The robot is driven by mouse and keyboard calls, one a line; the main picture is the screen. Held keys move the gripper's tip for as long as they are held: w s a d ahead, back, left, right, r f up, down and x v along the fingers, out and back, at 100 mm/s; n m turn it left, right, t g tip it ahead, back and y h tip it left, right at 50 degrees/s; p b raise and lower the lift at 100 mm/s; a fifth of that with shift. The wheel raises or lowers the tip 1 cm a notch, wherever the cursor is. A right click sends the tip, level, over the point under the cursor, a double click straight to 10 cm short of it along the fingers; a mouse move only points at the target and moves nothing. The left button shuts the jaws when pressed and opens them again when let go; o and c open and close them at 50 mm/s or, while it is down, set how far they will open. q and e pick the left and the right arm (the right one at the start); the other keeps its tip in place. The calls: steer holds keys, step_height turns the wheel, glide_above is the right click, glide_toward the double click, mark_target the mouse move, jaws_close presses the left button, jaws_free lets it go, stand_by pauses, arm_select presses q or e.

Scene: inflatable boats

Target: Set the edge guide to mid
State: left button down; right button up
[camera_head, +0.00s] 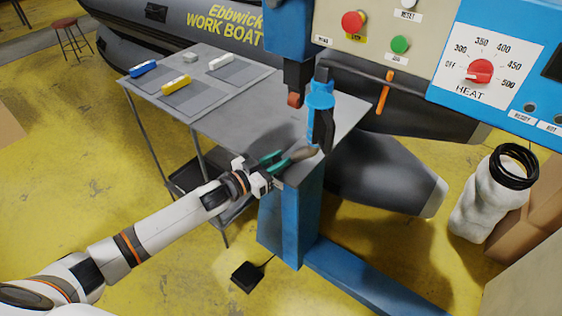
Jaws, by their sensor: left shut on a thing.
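My left gripper (277,163) reaches in from the lower left to the near right corner of the grey work table. Its jaws show teal parts and are shut on a small grey-brown piece (303,153) at the table edge. I cannot tell for sure whether this piece belongs to the edge guide. No guide scale or mid mark can be made out. My right gripper is out of view.
A blue and black machine head (320,100) hangs just above the piece. A heat dial (480,71) and buttons are on the panels above. Colored blocks lie on the table's (245,122) left part. A foot pedal (247,276) is on the floor.

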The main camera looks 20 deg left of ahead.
arm_select(q)
steer(key=c, duration=1.2)
jaws_free()
steer(key=shift+s+a, duration=0.2)
steer(key=b+v, duration=0.2)
steer(key=v, duration=0.9)
steer(key=shift+s, duration=0.25)
steer(key=shift+a, duration=0.1)
